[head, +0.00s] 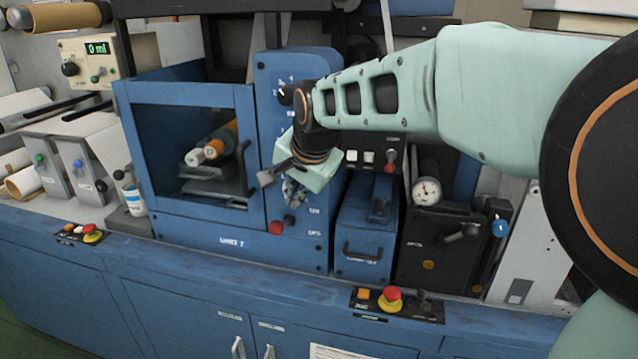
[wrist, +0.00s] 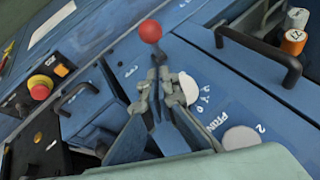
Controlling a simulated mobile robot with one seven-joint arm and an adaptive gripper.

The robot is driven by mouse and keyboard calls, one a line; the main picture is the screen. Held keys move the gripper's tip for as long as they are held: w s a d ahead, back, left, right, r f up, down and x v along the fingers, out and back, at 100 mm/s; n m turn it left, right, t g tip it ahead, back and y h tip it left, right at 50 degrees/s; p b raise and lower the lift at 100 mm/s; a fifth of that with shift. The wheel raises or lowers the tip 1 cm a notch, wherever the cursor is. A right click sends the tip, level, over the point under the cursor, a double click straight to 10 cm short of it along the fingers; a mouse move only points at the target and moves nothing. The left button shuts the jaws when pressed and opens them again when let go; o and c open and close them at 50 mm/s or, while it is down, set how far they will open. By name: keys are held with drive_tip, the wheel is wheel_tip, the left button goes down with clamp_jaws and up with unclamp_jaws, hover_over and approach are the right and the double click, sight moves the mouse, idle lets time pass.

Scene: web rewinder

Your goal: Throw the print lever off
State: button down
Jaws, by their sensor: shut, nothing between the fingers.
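The print lever has a red ball knob (head: 276,228), low on the blue panel of the middle unit in the head view. In the wrist view the red ball (wrist: 151,31) stands just beyond my fingertips, with a short dark stem running back toward them. My gripper (head: 281,190) is in front of the panel, above the red ball in the head view. In the wrist view my gripper (wrist: 161,76) has its fingertips together, with nothing held. The stem's base is partly hidden by the fingers. I cannot tell whether the fingers touch the stem.
A windowed blue door with a black handle (head: 243,168) is left of the panel. A blue box (head: 362,245) with a handle and a black gauge unit (head: 440,255) stand to the right. A red stop button (head: 390,297) sits on the front ledge.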

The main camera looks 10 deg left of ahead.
sight(282, 224)
drive_tip(key=a+f+b, duration=0.1)
drive_tip(key=s+a+f, duration=0.1)
drive_tip(key=f, duration=0.1)
drive_tip(key=shift+s+f+b, duration=0.1)
drive_tip(key=shift+f+b, duration=0.05)
drive_tip(key=shift+b, duration=0.25)
drive_tip(key=shift+f, duration=0.1)
drive_tip(key=shift+s+f+t+b, duration=0.25)
drive_tip(key=shift+t+b, duration=0.05)
drive_tip(key=shift+b, duration=0.9)
